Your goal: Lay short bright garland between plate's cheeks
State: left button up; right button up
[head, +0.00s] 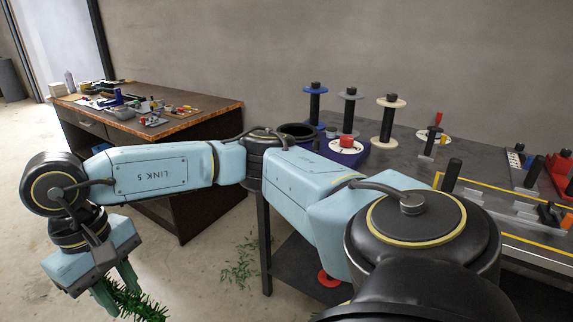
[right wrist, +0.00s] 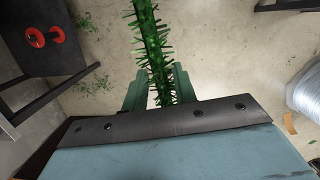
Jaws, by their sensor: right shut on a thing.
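A bright green, bristly garland (head: 138,303) shows at the lower left of the head view. My right gripper (head: 118,290) is shut on it, out over the floor and well away from the dark worktable. In the right wrist view the garland (right wrist: 152,45) passes between the two fingers (right wrist: 160,88) and runs out past the fingertips; its far end is cut off by the picture's edge. Small grey upright pieces (head: 518,210) stand on the worktable at the right; I cannot tell whether they are the plate's cheeks. My left gripper is not in view.
The dark worktable (head: 395,160) holds spools, including a white-flanged one (head: 388,122), and a black post (head: 451,175). A cluttered wooden bench (head: 200,108) stands at the back left. Thin green strands (head: 241,262) lie on the floor. The floor at the left is mostly clear.

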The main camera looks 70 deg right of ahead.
aim_at(497, 205)
jog(key=z, duration=2.85)
jog(key=i, duration=1)
